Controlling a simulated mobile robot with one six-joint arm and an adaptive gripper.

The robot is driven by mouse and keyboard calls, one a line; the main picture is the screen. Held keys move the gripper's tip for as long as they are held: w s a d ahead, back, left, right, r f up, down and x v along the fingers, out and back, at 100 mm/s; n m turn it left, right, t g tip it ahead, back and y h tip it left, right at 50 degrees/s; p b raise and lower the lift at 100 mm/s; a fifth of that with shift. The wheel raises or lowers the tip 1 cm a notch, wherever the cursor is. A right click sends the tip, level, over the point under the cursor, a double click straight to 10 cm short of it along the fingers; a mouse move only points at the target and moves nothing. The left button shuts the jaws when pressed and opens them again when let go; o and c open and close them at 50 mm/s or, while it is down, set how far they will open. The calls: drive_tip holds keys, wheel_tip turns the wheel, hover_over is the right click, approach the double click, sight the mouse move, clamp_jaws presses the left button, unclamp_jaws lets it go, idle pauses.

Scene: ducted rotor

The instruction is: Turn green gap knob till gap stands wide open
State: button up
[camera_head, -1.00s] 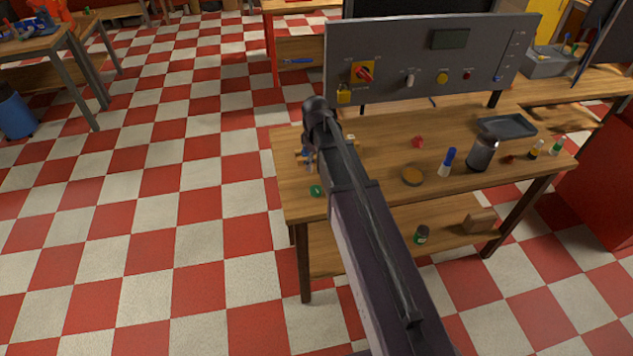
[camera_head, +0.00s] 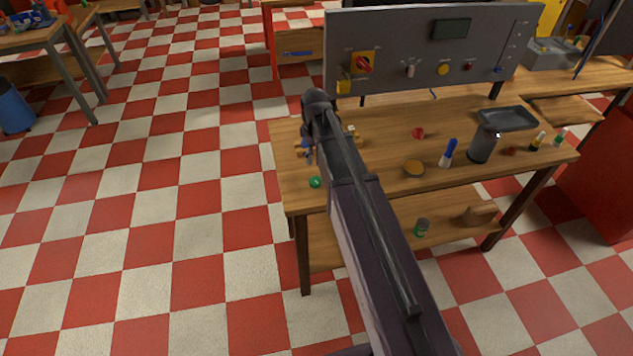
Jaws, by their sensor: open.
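A small round green piece (camera_head: 315,182), which looks like the green knob, shows at the near left corner of the wooden workbench (camera_head: 290,190). My arm crosses in front of the bench's left part, and its end joint stands above that corner. My gripper cannot be made out; the arm covers that area. Small brown and blue parts (camera_head: 302,149) show just left of the arm, partly hidden, and I cannot tell what they belong to. The gap itself cannot be seen.
A grey control panel (camera_head: 400,50) with a red rotary switch (camera_head: 363,64) stands at the bench's back. A grey canister (camera_head: 484,144), a blue-capped bottle (camera_head: 447,153), an amber disc (camera_head: 413,168) and a dark tray (camera_head: 507,118) are to the right.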

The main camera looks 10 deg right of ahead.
sight(315, 180)
drive_tip(key=shift+f+b, duration=5.7)
drive_tip(key=shift+f, duration=0.25)
drive_tip(key=c, duration=1.1)
